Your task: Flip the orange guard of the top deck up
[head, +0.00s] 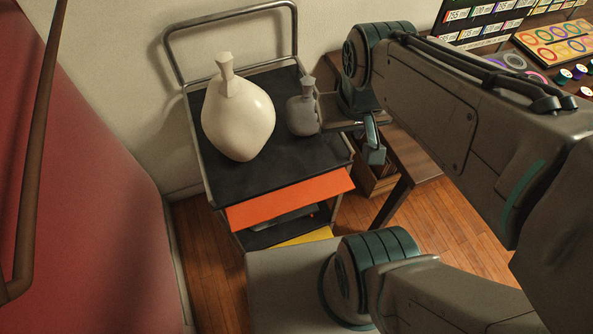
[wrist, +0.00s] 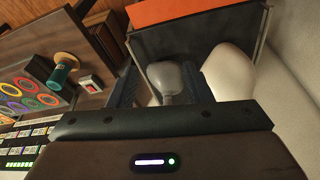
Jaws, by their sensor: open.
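A black-topped cart stands by the wall, its top deck (head: 240,180) framed by grey metal rails. The orange guard (head: 290,198) runs along the deck's front edge and sits folded down, not upright. It also shows as an orange strip (wrist: 185,10) at the top of the wrist view. My gripper (head: 352,140) is open at the deck's right side, beside a small grey bottle (head: 303,115). In the wrist view the bottle (wrist: 168,78) appears between the open fingers (wrist: 158,88); I cannot tell whether they touch it. The guard is apart from my gripper.
A large cream vase (head: 238,118) stands on the deck left of the bottle. A yellow strip (head: 305,238) shows on a lower level. A wooden table (head: 412,152) stands close on the right, bearing a board of coloured rings (head: 560,42). A red panel (head: 90,200) is at left.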

